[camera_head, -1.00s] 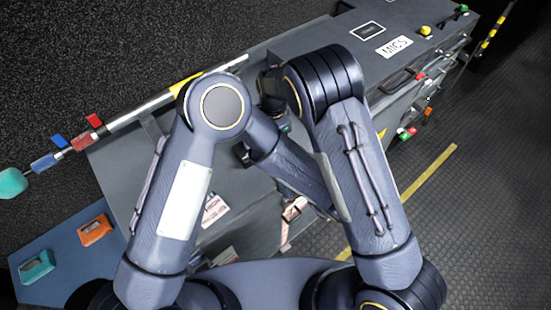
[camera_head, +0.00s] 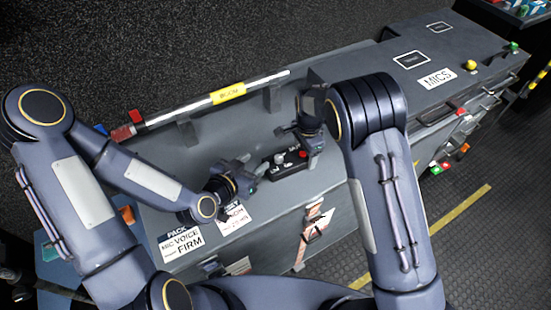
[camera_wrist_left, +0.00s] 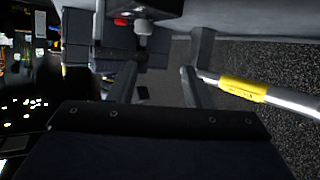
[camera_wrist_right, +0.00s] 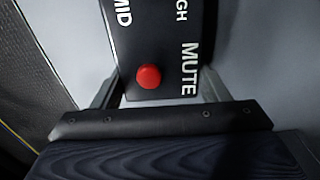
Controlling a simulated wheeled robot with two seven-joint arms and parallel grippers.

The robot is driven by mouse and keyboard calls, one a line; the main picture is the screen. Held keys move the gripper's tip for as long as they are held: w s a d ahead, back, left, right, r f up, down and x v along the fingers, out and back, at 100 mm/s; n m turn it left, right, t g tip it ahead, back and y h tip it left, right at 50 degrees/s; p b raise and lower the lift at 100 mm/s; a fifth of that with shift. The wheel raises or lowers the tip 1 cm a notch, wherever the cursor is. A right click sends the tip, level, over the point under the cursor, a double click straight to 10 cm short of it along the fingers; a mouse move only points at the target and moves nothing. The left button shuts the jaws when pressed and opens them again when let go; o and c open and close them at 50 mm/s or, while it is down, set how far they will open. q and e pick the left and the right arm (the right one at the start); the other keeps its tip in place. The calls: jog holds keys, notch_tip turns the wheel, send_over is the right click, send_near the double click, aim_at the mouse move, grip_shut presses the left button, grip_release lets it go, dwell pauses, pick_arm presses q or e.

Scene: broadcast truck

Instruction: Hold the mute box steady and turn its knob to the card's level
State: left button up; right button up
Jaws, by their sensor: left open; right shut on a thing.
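The black mute box (camera_head: 290,165) lies on the grey case top. In the right wrist view its red button (camera_wrist_right: 148,77) and the words MID and MUTE show. My right gripper (camera_head: 306,150) is shut on the box's button end, one finger on each side. My left gripper (camera_head: 256,168) is open and empty beside the box's other end. The left wrist view shows a pale knob (camera_wrist_left: 143,27) at the far end beyond the open fingers. The knob's setting cannot be read. A white card (camera_head: 183,242) reads PACK, MIC, VOICE, FIRM. Another card (camera_head: 234,215) is partly hidden.
A boom pole (camera_head: 250,87) with a yellow label lies along the case's back edge. A case marked MICS (camera_head: 437,78) stands at the right. A blue tray (camera_head: 45,262) is at the lower left, partly behind my left arm.

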aim_at(279, 158)
pick_arm(q)
jog(key=w+d+f+m, duration=0.1)
jog(key=w+d+f, duration=0.1)
jog(key=w+d+f+m+g+h, duration=0.1)
jog(key=w+d+f, duration=0.1)
jog(key=w+d, duration=0.1)
jog(key=shift+w+d+f, duration=0.2)
jog(key=shift+d+f, duration=0.15)
jog(key=shift+f, duration=0.05)
dwell(0.3)
grip_shut()
jog(key=shift+d+n, duration=0.1)
jog(key=shift+n, duration=0.2)
